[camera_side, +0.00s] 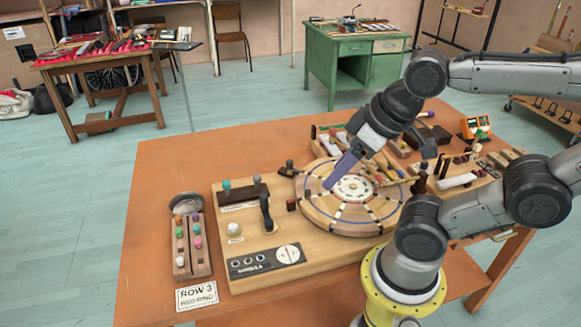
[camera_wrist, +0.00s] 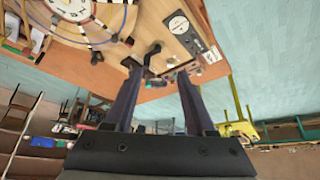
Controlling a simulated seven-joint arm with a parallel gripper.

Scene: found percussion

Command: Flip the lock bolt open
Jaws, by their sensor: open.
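On the wooden board (camera_side: 300,262), a black upright lever (camera_side: 266,211) stands between a dark brown block with coloured pegs (camera_side: 243,196) and the round disc (camera_side: 353,190). I cannot tell for sure which part is the lock bolt; this lever may be it. The lever also shows in the wrist view (camera_wrist: 152,52). My gripper (camera_side: 331,184) is above the disc, its blue-purple fingers pointing down-left, apart from the lever. In the wrist view my gripper (camera_wrist: 158,73) has its two fingers wide apart and nothing between them in its grasp. One finger is mostly hidden in the side view.
A rack of coloured balls (camera_side: 190,240) with a metal dish stands left of the board. A white knob (camera_side: 235,230) and a dial panel (camera_side: 265,261) sit at the board's front left. Several small instruments crowd the table's back right. The table's left side (camera_side: 150,225) is clear.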

